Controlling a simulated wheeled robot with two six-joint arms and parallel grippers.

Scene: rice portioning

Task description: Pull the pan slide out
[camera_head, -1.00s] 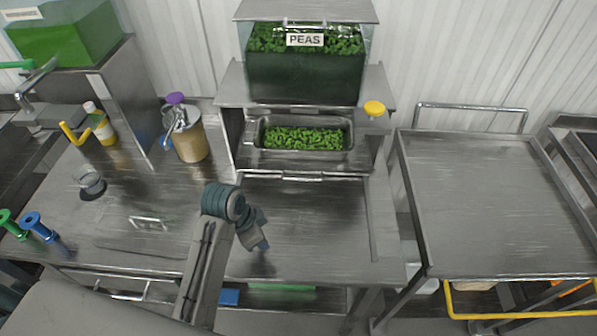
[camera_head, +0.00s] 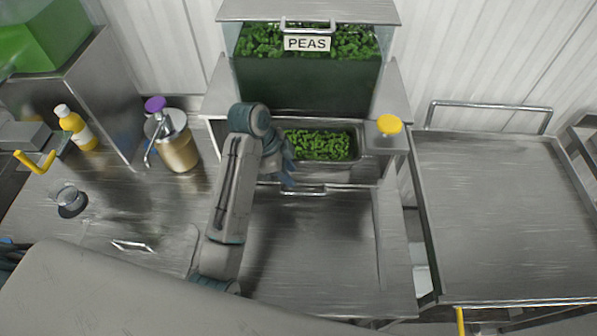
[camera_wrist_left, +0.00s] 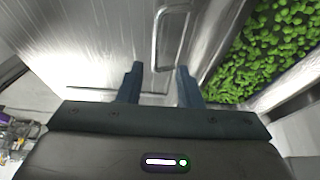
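The pan of green peas (camera_head: 362,143) sits in the bay under the PEAS bin. The slide's metal bar handle (camera_head: 303,191) is at its front edge, above the steel worktop. My left gripper (camera_head: 289,178) is just left of the handle and covers the left part of the pan. Contact with the handle cannot be made out. My right gripper is not in view.
The PEAS bin (camera_head: 308,80) stands above the bay. A yellow-capped container (camera_head: 389,126) is right of the pan. A purple-topped dispenser (camera_head: 176,143) stands to the left. The worktop (camera_head: 310,255) before the slide is clear. An empty steel cart (camera_head: 500,215) stands at right.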

